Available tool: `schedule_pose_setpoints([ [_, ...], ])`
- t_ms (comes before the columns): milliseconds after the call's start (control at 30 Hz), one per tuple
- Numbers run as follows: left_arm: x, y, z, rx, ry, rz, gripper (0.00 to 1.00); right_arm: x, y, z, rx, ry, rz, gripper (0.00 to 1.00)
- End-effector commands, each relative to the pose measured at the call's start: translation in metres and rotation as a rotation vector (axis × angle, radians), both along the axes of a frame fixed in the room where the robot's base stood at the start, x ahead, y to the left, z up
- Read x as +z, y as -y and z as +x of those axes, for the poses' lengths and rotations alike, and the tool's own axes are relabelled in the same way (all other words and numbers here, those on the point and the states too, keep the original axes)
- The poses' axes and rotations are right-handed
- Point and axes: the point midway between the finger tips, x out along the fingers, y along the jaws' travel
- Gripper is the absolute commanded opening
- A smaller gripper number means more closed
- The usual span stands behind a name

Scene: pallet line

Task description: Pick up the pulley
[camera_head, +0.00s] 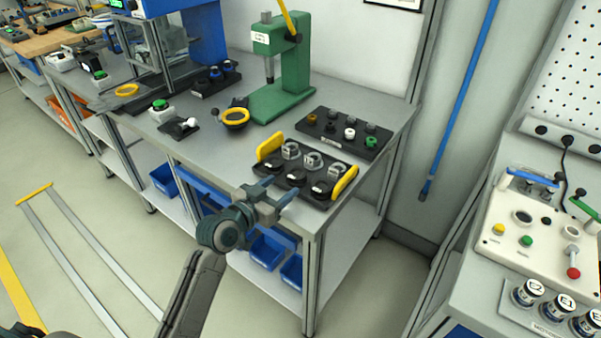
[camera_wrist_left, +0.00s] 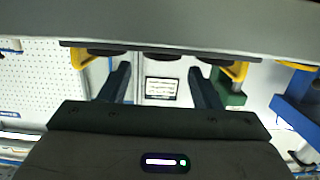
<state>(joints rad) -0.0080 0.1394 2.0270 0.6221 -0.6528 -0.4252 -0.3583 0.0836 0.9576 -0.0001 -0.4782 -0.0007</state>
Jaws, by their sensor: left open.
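A black tray (camera_head: 335,170) with two yellow end handles sits at the near right corner of the workbench. My right gripper is not in view.
A second black tray (camera_head: 343,133) with small parts lies behind. A green press (camera_head: 282,70) stands back left; a yellow ring part (camera_head: 236,116) and a green button box (camera_head: 161,110) lie left. Blue bins (camera_head: 265,252) sit below. A control panel (camera_head: 540,225) is at right.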

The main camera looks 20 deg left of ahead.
Motion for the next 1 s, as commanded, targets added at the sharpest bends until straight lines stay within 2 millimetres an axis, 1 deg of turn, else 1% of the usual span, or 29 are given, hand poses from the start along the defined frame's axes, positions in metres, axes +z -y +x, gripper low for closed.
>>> schedule_pose_setpoints([
  [33,0.000,0.004,0.009,0.001,0.000,-0.004,0.57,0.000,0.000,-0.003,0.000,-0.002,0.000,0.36],
  [100,-0.002,0.007,0.018,0.001,-0.001,-0.004,0.57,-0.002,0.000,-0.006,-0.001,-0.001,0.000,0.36],
  [333,-0.004,0.012,0.034,0.000,-0.001,-0.002,0.57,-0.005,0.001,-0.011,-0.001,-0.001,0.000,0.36],
  [533,-0.005,0.018,0.058,-0.001,-0.001,-0.002,0.57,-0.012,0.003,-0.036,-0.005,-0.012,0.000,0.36],
  [667,-0.009,0.023,0.074,0.000,-0.001,-0.002,0.57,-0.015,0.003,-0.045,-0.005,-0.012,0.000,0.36],
  [800,-0.011,0.025,0.080,0.000,-0.001,-0.001,0.57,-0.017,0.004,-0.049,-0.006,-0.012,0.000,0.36],
  [967,-0.011,0.025,0.079,0.001,-0.001,0.000,0.57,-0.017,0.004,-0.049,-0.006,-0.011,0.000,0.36],
  [1000,-0.012,0.025,0.079,0.001,-0.001,0.000,0.53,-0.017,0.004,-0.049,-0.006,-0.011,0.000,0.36],
])
